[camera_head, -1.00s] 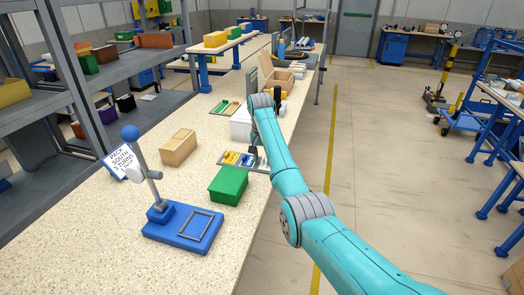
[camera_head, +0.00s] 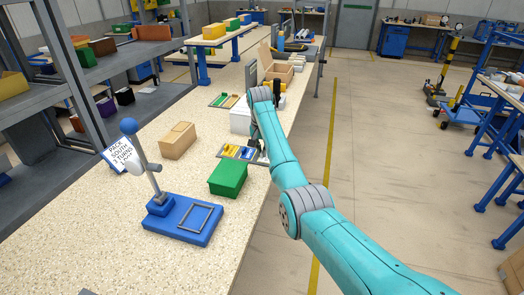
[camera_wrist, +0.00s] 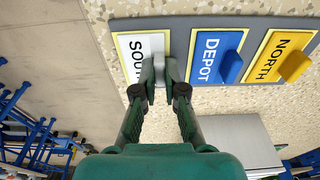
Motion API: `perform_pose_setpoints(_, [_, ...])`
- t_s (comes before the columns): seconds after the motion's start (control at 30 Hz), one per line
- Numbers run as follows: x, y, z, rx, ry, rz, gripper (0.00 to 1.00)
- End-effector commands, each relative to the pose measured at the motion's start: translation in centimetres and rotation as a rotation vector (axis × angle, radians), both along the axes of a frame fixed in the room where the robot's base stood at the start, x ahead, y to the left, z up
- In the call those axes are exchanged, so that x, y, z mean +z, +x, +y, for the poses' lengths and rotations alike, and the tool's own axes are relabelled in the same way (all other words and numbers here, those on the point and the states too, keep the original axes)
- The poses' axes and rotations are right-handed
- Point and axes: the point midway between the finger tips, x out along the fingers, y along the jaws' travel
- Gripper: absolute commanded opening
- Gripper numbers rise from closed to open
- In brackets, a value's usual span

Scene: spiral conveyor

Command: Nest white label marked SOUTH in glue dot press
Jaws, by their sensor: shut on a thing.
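The white label marked SOUTH (camera_wrist: 133,48) lies at the left end of a grey holder strip (camera_wrist: 190,22) in the wrist view, beside the blue DEPOT label (camera_wrist: 208,48) and the yellow NORTH label (camera_wrist: 272,62). My gripper (camera_wrist: 160,75) is shut on the raised tab of the SOUTH label and covers part of its lettering. The label appears still on the strip. In the head view my gripper (camera_head: 258,148) is at the strip, mostly hidden by my arm. The glue dot press (camera_head: 178,230) stands in the near foreground, with a blue base, a grey rectangular frame and a blue-knobbed lever.
A green box (camera_head: 228,178) sits between the press and the label strip. A cardboard box (camera_head: 178,140) and a white box (camera_head: 240,120) stand farther back. A sign card (camera_head: 121,157) leans behind the press. The bench front-left is clear.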

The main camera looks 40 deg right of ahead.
Motion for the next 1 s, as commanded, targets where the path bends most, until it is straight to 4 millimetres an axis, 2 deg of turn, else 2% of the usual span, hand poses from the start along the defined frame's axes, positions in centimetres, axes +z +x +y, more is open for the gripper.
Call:
perform_pose_setpoints(0.53, [1.7, 0.0, 0.0, 0.0, 0.0, 0.0, 0.0])
perform_pose_setpoints(1.0, [2.2, 0.0, 0.0, 0.0, 0.0, -0.001, 0.0])
